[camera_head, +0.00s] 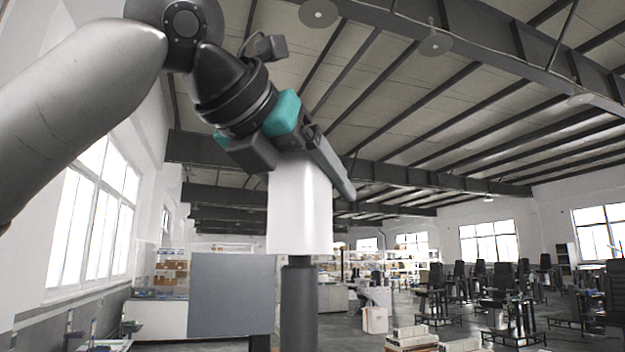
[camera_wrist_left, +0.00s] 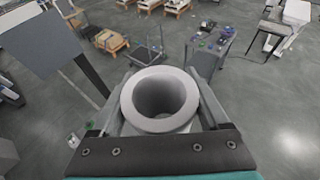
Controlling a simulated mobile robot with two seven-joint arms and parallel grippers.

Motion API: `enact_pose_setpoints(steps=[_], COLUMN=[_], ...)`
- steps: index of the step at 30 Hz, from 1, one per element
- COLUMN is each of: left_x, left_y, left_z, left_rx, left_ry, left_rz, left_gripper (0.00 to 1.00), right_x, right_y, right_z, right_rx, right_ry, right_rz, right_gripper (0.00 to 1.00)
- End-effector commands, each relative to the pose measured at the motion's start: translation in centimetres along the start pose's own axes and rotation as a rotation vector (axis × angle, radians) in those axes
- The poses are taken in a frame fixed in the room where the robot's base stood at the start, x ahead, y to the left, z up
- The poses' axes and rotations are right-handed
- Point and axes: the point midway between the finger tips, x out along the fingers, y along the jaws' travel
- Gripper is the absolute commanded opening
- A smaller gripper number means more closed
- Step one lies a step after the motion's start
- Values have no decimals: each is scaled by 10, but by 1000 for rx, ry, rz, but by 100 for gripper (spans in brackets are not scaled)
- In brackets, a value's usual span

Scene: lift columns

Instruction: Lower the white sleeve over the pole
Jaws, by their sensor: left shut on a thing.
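The white sleeve (camera_head: 300,205) hangs upright in the middle of the head view. My left gripper (camera_head: 303,158), with teal parts, is shut on its upper part. The dark grey pole (camera_head: 299,310) stands upright directly below the sleeve. A narrower top part of the pole shows right at the sleeve's lower edge; I cannot tell whether it reaches inside. In the left wrist view, I look down on the sleeve's round rim (camera_wrist_left: 160,122) between the two fingers. The hollow inside is shaded, and no pole can be made out in it. My right gripper is not in view.
A grey panel (camera_head: 231,295) stands left of the pole, close behind it. White boxes (camera_head: 412,338) lie low to the right. Several dark chairs or stands (camera_head: 508,295) are farther right. The space around the sleeve looks clear.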

Motion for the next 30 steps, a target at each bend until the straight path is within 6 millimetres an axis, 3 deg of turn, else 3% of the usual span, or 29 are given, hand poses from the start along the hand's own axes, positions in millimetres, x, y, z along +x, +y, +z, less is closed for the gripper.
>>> enact_pose_setpoints(steps=[30], left_x=[24], left_y=[0], left_z=[-57], left_rx=[0], left_ry=[-3], left_rz=[0], left_gripper=[10], right_x=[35], right_y=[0], right_z=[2], right_rx=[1], right_ry=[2], right_rz=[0], right_gripper=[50])
